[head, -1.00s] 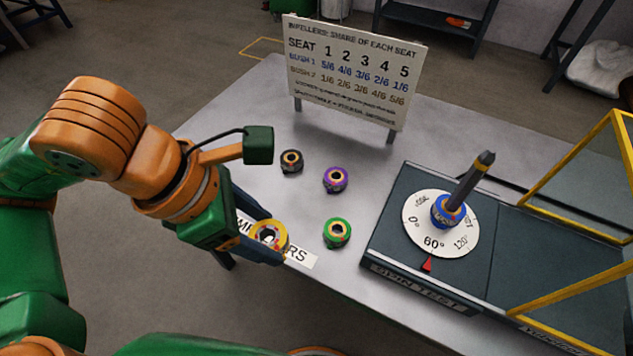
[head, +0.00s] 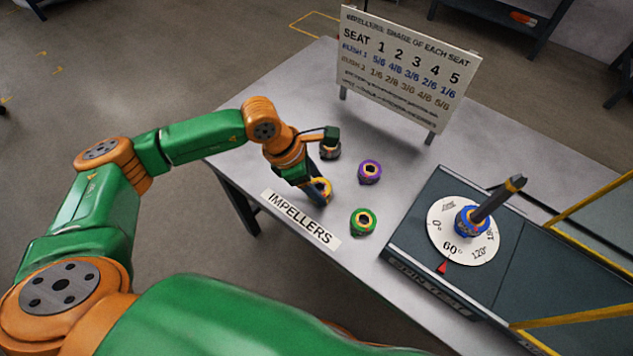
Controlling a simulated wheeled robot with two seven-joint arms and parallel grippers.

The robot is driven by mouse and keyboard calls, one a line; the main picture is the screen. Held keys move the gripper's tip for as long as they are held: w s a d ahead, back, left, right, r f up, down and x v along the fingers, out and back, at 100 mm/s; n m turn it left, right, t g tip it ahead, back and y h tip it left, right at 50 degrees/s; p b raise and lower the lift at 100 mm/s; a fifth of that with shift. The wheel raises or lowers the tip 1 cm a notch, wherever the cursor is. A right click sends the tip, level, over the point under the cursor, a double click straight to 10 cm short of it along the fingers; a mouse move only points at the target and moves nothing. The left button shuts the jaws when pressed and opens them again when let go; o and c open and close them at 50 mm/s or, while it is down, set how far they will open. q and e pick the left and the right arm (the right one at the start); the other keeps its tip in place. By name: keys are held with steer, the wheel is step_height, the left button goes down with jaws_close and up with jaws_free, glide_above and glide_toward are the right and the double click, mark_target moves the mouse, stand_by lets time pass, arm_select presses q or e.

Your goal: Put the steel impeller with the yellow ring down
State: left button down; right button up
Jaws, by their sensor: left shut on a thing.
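The steel impeller with the yellow ring (head: 325,184) is between the fingers of my left gripper (head: 318,191), which is shut on it. The fingers and wrist hide much of the impeller. It is over the table (head: 263,169), left of the purple-ringed and green-ringed impellers. I cannot tell whether it touches the table top. My right gripper is not in view.
Impellers with a black ring (head: 330,149), a purple ring (head: 369,171) and a green ring (head: 363,221) stand nearby. The IMPELLERS label (head: 300,219) lies at the front edge. A blue-ringed impeller (head: 472,221) sits on the spin tester's dial (head: 440,232). A sign (head: 405,65) stands behind.

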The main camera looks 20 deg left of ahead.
arm_select(q)
steer(key=shift+f+b, duration=0.2)
steer(key=shift+b, duration=0.1)
steer(key=shift+c, duration=0.6)
jaws_free()
steer(key=shift+r, duration=0.2)
steer(key=p+v, duration=0.1)
steer(key=v, duration=1.1)
steer(key=shift+d+r, duration=0.1)
